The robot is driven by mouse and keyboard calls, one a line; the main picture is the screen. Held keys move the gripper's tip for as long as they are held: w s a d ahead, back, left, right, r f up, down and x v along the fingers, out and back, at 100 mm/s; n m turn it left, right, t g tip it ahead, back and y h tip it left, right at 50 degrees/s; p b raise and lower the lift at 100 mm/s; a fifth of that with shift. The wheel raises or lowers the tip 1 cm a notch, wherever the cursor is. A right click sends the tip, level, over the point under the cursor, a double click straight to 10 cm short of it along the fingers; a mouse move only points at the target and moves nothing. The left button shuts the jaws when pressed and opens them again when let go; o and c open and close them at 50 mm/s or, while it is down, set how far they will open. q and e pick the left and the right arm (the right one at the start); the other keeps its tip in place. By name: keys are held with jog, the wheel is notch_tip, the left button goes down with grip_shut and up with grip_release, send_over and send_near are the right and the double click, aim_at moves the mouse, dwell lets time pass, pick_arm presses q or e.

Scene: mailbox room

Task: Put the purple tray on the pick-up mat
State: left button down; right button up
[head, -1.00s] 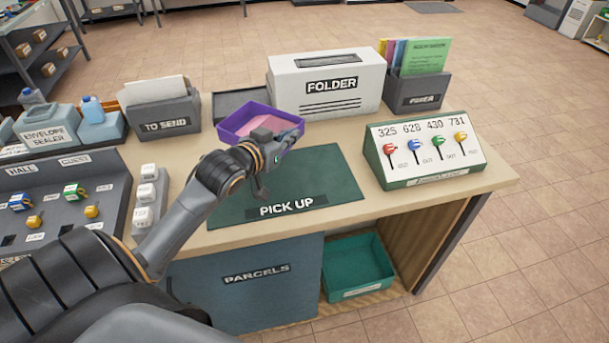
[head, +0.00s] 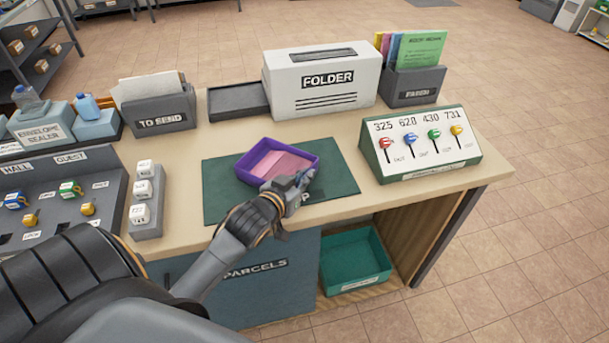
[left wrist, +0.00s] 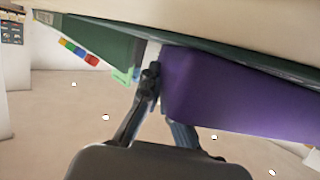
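The purple tray (head: 277,161) has pink paper inside and is over the dark green pick-up mat (head: 225,196) in the head view. It looks level and at or very close to the mat; I cannot tell if its whole base touches. My left gripper (head: 296,184) is at the tray's near right corner, shut on its wall. In the left wrist view the purple tray (left wrist: 235,95) fills the right side, with my left gripper's fingers (left wrist: 160,108) at its edge. The gripper and wrist hide part of the mat's lettering. My right gripper is not in view.
The white folder box (head: 322,80) and an empty dark tray (head: 238,101) stand behind the mat. The lever panel (head: 420,143) is to the right and the white button block (head: 146,203) to the left. A teal bin (head: 355,262) sits on the shelf below.

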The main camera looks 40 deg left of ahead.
pick_arm(q)
jog(key=c, duration=1.5)
grip_release()
jog(key=v, duration=1.2)
jog(key=shift+r+b, duration=0.1)
jog(key=shift+b, duration=0.25)
